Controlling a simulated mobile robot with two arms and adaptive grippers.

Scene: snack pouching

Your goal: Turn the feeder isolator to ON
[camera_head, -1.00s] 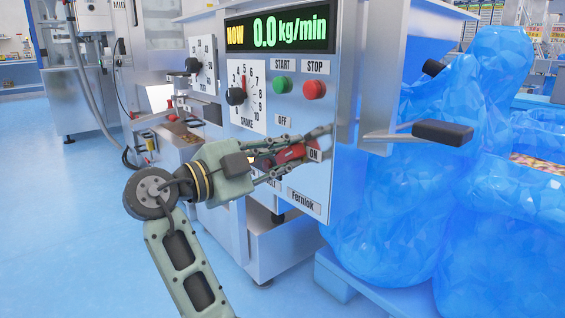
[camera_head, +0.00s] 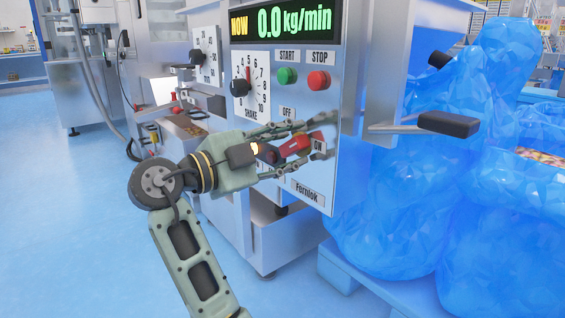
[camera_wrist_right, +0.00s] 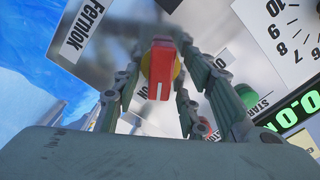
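The feeder isolator has a red handle (camera_head: 295,144) on the lower part of the steel control panel (camera_head: 345,172), between the OFF label (camera_head: 287,112) and the ON label (camera_head: 319,145). My right gripper (camera_head: 314,139) is at the panel with its fingers spread above and below the handle. In the right wrist view the red handle (camera_wrist_right: 162,75), with a white line and some yellow behind it, sits between the two fingers (camera_wrist_right: 150,88), with gaps on both sides. The fingers partly cover the labels, and I cannot tell exactly which one the handle points to. My left gripper is not visible.
Above are the green START button (camera_head: 287,75), the red STOP button (camera_head: 319,80), the SHAKE dial (camera_head: 240,88) and a display (camera_head: 285,20) reading 0.0 kg/min. A black-ended lever (camera_head: 447,124) juts out right of the panel, near blue bags (camera_head: 400,215).

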